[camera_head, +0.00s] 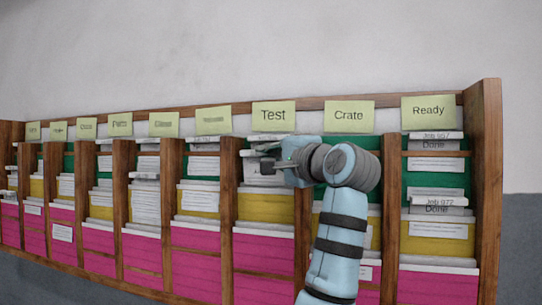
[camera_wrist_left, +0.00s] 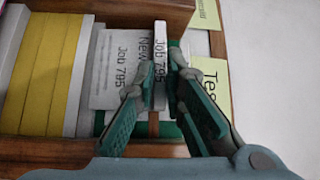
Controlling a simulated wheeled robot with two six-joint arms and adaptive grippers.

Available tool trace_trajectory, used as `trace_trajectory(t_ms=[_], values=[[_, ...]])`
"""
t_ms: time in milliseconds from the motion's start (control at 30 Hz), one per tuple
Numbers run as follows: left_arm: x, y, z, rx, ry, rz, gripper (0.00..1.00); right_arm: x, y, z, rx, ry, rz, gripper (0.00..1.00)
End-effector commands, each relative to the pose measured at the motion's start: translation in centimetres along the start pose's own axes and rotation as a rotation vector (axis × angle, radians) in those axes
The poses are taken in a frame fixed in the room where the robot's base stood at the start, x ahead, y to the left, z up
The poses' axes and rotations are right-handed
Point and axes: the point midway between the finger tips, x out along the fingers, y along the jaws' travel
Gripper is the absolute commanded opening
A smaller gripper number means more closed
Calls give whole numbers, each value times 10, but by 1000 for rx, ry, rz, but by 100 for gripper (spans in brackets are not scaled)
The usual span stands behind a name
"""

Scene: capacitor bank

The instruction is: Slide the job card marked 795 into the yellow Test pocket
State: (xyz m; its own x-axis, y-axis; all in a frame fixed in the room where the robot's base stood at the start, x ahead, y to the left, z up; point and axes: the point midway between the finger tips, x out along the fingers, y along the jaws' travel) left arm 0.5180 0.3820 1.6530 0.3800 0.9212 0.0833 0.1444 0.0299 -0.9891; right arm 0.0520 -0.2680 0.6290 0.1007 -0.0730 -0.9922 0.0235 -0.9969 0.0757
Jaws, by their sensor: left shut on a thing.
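The job card marked 795 (camera_wrist_left: 160,62) is pale, with "New" and "Job 795" printed on it, and stands between my left gripper's fingers in the left wrist view. My left gripper (camera_wrist_left: 158,82) is shut on its edge. In the head view my left gripper (camera_head: 262,163) is at the Test column, in front of the green upper pocket and above the yellow Test pocket (camera_head: 265,208). The yellow pocket also shows at the left of the wrist view (camera_wrist_left: 42,70). The gripper and wrist partly hide the card and green pocket. I cannot tell whether the card touches a pocket. My right gripper is not in view.
The Test label (camera_head: 274,114) tops this column. Wooden dividers (camera_head: 228,215) stand on both sides. Magenta pockets (camera_head: 263,265) lie below. The Crate label (camera_head: 349,116) and Ready label (camera_head: 428,111) are to the right. Several card-filled columns run left.

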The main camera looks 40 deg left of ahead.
Motion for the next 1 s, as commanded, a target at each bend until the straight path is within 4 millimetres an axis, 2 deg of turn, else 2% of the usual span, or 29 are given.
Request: trace_trajectory(t_ms=[367, 1000], values=[[-1, 1, 1, 0, 0, 0, 0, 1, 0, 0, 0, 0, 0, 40], [-3, 27, 4, 0, 0, 0, 0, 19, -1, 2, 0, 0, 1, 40]])
